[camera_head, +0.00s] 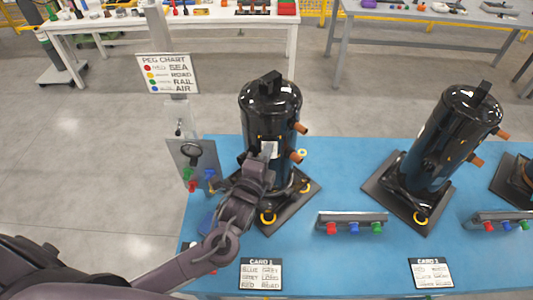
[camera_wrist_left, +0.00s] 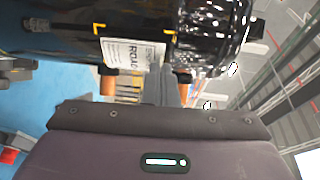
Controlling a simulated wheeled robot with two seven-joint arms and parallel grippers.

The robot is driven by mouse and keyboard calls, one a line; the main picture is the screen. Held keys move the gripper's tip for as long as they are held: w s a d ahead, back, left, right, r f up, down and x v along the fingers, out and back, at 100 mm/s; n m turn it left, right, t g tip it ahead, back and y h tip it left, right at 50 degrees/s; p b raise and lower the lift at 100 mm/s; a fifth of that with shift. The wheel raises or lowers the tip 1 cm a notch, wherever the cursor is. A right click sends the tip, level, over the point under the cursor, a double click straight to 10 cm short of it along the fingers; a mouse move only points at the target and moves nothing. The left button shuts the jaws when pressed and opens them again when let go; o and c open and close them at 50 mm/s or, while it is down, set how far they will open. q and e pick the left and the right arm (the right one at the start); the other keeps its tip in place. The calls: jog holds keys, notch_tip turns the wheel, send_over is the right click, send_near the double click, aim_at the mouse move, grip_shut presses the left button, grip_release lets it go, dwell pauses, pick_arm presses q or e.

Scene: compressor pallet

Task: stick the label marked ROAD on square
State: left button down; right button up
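A black compressor (camera_head: 270,100) stands upright on a dark base plate on the blue pallet top. My left gripper (camera_head: 268,150) is at its front side. In the left wrist view, the white label marked ROAD (camera_wrist_left: 121,54) lies close against the black shell, between yellow corner marks (camera_wrist_left: 99,29) of the square. It looks slightly tilted to them. The left fingers (camera_wrist_left: 160,83) are close together over the label's edge and look shut on it. I cannot tell whether the label touches the shell. My right gripper is not in view.
A second black compressor (camera_head: 448,135) stands to the right. Peg rails (camera_head: 352,218) and printed cards (camera_head: 261,274) lie along the front of the blue surface (camera_head: 330,262). A peg chart sign (camera_head: 168,73) stands at the left. Copper pipe stubs (camera_head: 301,128) stick out near the gripper.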

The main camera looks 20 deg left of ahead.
pick_arm(q)
jog(key=shift+w+a, duration=0.15)
jog(key=shift+w, duration=0.3)
dwell(0.4)
jog(key=c, duration=1.6)
grip_release()
jog(key=shift+c, duration=0.2)
